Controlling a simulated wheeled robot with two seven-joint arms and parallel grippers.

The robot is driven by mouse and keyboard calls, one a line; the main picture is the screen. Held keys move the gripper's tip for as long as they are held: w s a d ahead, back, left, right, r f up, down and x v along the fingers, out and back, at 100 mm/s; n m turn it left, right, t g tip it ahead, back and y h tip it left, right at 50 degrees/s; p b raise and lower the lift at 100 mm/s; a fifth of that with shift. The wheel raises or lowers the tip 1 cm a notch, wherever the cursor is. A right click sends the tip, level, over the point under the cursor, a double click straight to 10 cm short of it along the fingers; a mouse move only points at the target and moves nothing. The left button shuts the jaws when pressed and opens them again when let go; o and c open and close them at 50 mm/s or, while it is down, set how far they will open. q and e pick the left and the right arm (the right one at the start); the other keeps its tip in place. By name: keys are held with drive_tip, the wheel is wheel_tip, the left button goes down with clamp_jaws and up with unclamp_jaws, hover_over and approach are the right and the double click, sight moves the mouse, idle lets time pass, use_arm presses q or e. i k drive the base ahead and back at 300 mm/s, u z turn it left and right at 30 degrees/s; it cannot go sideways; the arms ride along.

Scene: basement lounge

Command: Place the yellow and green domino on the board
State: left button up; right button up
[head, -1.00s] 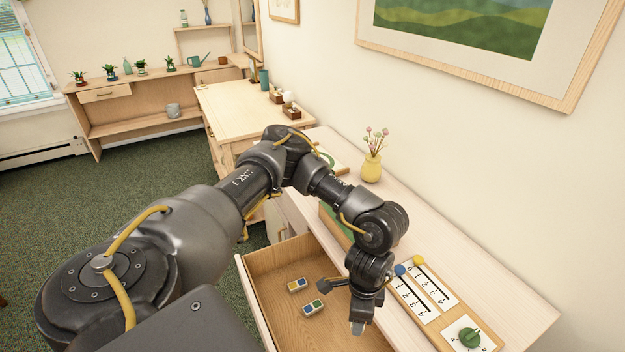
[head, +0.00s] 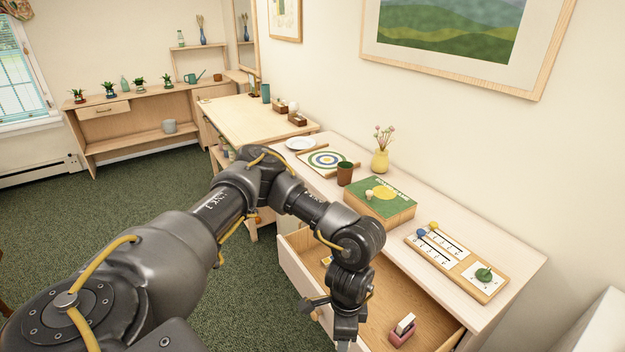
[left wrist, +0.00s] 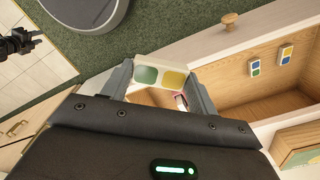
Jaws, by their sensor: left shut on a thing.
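My left gripper (left wrist: 160,84) is shut on a white domino (left wrist: 160,76) with one green and one yellow half, as the left wrist view shows. The domino is held across the fingertips, near the front of the open drawer. In the head view the left wrist hangs over the drawer and the fingertips fall at the bottom edge. A wooden board (head: 488,291) with two white number strips, blue and yellow pegs and a green dial lies on the cabinet top. A dark claw-like part, apparently my right gripper (left wrist: 25,42), shows at the left of the wrist view; its jaws are unclear.
The open drawer (left wrist: 239,95) holds two other dominoes (left wrist: 256,65) (left wrist: 286,55) and a pink block with white (head: 403,330). On the cabinet stand a green game box (head: 380,197), brown cup (head: 345,173), yellow vase (head: 380,160) and target board (head: 327,160).

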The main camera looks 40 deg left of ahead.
sight(319, 159)
drive_tip(key=u, duration=0.15)
drive_tip(key=k, duration=0.1)
drive_tip(key=u, duration=2.15)
drive_tip(key=i, duration=3.25)
drive_tip(key=z, duration=3.45)
drive_tip(key=i, duration=0.5)
drive_tip(key=z, duration=0.05)
